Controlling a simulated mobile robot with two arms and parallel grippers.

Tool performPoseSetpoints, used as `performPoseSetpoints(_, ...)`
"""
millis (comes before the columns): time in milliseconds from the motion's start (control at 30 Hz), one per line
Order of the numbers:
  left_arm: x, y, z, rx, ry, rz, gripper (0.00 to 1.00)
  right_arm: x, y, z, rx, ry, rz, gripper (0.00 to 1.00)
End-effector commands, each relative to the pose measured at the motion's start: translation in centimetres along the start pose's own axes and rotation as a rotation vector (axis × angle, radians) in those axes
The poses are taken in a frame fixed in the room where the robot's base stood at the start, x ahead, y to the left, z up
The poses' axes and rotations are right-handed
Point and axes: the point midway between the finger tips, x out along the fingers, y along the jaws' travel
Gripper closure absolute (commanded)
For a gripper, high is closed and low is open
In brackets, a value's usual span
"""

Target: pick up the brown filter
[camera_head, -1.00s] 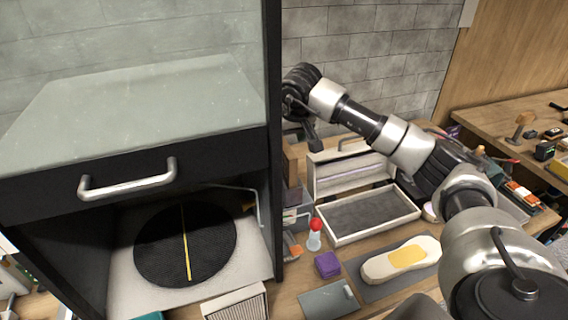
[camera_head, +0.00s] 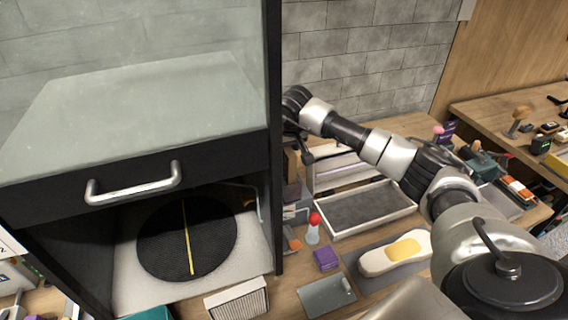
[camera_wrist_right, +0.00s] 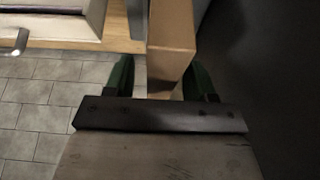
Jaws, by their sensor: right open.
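A tan-brown block (camera_wrist_right: 171,38), which looks like the brown filter, stands between the two green fingers of my right gripper (camera_wrist_right: 163,80) in the right wrist view. The fingers are open, one on each side of its near end, with a gap visible at the left. I cannot tell whether the right finger touches it. In the head view a brown edge (camera_head: 291,162) shows beside the cabinet, below my right wrist; most of it is hidden. My left gripper is not in view.
A black cabinet (camera_head: 277,200) with a raised glass front stands close at the left, holding a round black mat (camera_head: 160,240). A white-framed tray (camera_head: 400,213), a red-topped bottle (camera_head: 313,230), a purple block (camera_head: 326,260) and a shoe sole (camera_head: 375,262) lie on the bench.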

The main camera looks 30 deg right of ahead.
Motion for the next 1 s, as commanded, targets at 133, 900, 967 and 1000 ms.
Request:
performPoseSetpoints(133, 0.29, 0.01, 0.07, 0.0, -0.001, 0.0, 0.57, 0.2, 0.0, 0.08, 0.0, 0.0, 0.0, 0.45)
performPoseSetpoints(900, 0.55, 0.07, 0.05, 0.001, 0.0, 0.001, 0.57, 0.39, 0.01, 0.17, 0.0, 0.0, 0.0, 0.86)
performPoseSetpoints(967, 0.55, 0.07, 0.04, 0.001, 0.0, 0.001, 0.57, 0.39, 0.01, 0.17, 0.0, 0.0, 0.0, 0.95)
performPoseSetpoints(1000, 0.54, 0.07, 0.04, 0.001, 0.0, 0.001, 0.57, 0.35, 0.01, 0.14, 0.0, 0.001, 0.0, 0.95)
